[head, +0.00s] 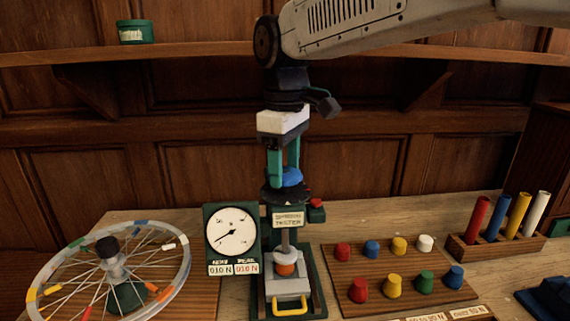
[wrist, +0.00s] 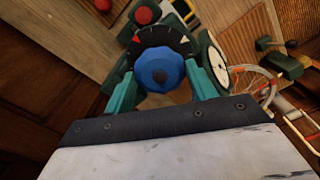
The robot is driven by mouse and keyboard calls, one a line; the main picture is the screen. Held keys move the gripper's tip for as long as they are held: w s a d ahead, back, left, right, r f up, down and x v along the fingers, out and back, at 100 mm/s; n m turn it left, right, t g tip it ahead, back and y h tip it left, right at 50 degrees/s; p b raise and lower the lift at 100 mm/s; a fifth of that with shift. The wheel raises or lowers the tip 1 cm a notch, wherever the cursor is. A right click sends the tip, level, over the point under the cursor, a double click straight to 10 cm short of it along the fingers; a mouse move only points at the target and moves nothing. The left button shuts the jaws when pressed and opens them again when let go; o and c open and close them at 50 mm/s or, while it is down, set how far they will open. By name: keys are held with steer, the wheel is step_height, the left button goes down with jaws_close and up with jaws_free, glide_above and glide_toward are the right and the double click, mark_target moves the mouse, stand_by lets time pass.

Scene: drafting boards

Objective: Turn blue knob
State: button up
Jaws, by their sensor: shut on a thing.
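The blue knob (head: 291,177) sits on top of a black dial disc (head: 272,194) on the tester stand. In the wrist view the fingers of my gripper (wrist: 162,85) stand on both sides of the knob. The near finger hides part of the knob in the head view.
A round gauge (head: 231,232) stands left of the tester, beside a spoked wheel (head: 110,265). A red button (head: 316,203) is just right of the dial. A board of coloured pegs (head: 398,275) and a rack of tubes (head: 497,239) are at the right. A shelf (head: 200,50) runs behind.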

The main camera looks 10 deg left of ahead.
steer(key=m, duration=0.4)
steer(key=shift+m, duration=0.3)
steer(key=m, duration=0.3)
steer(key=shift+r+m, duration=0.1)
steer(key=shift+m, duration=0.2)
steer(key=m, duration=0.4)
steer(key=shift+m, duration=0.3)
steer(key=m, duration=0.3)
steer(key=shift+w+m, duration=0.1)
steer(key=shift+m, duration=0.2)
steer(key=m, duration=1.2)
steer(key=shift+m, duration=2.2)
